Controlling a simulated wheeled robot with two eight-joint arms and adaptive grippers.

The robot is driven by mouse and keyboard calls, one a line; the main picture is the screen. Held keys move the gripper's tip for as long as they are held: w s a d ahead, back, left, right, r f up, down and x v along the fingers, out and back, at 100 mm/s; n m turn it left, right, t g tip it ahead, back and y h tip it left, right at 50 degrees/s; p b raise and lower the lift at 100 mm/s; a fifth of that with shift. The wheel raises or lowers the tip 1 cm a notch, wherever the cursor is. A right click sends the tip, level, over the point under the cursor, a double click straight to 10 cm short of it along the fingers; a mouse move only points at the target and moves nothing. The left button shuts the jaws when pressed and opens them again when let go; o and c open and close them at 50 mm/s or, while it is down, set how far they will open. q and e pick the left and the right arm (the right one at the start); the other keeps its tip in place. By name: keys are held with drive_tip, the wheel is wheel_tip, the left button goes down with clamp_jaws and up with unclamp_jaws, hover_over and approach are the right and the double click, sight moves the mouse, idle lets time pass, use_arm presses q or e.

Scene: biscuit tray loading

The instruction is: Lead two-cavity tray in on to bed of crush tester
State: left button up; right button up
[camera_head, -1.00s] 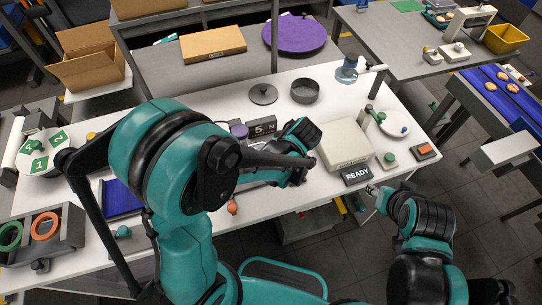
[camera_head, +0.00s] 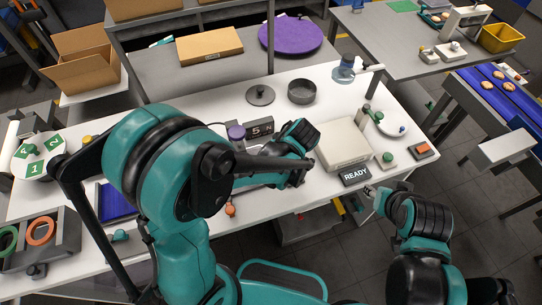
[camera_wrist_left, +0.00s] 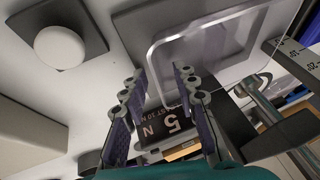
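A clear tray with rounded corners (camera_wrist_left: 160,72) shows in the left wrist view. Its near side wall runs between the fingers of my left gripper (camera_wrist_left: 160,76), which stand apart with a visible gap around it. I cannot make out its two cavities. In the head view my left gripper (camera_head: 298,160) is low over the bench, left of a cream box (camera_head: 343,143). Metal rods (camera_wrist_left: 262,100) and a dark block, perhaps of the crush tester, show at the right of the wrist view. Its bed is not clear to see. My right gripper (camera_head: 370,193) is near the bench's front edge; its fingers are too small to judge.
A black "5 N" display (camera_head: 260,127) stands behind my left gripper. A READY sign (camera_head: 356,175) is in front of the cream box. A round dark dish (camera_head: 302,92) and flat lid (camera_head: 260,95) lie farther back. A white dome (camera_wrist_left: 60,46) sits on a dark square.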

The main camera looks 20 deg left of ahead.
use_arm(q)
drive_tip(key=v, duration=1.1)
drive_tip(key=shift+r, duration=0.25)
drive_tip(key=shift+s+d, duration=0.15)
